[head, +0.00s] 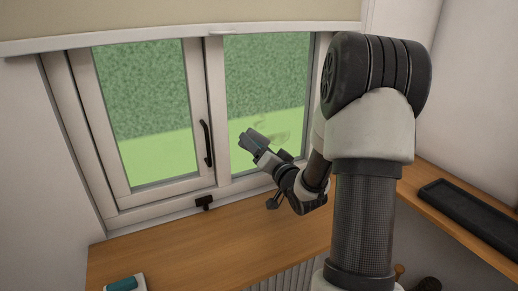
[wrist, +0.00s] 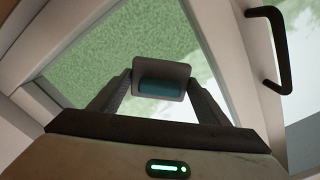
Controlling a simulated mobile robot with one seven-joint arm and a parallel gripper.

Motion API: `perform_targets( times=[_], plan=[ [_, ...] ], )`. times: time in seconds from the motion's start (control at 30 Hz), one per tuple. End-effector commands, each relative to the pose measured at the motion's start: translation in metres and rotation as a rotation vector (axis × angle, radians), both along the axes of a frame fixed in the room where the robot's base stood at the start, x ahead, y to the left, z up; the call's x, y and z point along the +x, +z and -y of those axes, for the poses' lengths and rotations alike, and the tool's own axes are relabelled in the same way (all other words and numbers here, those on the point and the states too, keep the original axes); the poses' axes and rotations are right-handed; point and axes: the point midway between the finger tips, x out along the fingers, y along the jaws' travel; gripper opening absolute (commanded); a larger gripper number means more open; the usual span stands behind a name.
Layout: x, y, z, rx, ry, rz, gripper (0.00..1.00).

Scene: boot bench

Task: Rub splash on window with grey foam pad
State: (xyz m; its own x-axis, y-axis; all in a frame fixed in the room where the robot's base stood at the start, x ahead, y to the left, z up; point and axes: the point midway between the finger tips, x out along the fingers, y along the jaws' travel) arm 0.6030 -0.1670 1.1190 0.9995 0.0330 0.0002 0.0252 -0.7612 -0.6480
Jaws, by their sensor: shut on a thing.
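My gripper (head: 264,153) is shut on the grey foam pad (head: 253,139) in front of the right window pane (head: 264,75). In the wrist view the pad (wrist: 160,72) sits between the two fingers, with a teal part facing the camera. The splash (head: 277,131) is a faint brownish smear low on the right pane, just right of the pad in the head view. Part of it may be hidden by my gripper. I cannot tell whether the pad touches the glass.
The window handle (head: 207,143) stands out from the frame left of my gripper. A black catch (head: 204,202) sits at the sill. A pale block with a teal top (head: 122,285) lies on the wooden bench (head: 190,250). A black tray (head: 470,211) lies at right. The middle bench is clear.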

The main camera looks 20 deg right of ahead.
Motion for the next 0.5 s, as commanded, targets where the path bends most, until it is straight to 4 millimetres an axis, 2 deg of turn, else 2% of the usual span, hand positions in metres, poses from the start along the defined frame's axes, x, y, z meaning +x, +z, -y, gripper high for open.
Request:
perform_targets(
  times=[0.27,0.5],
  plan=[
    [0.002,0.0,0.002,0.0,-0.001,0.001,0.52],
    [0.002,0.0,0.02,0.0,-0.002,0.002,0.52]
  ],
)
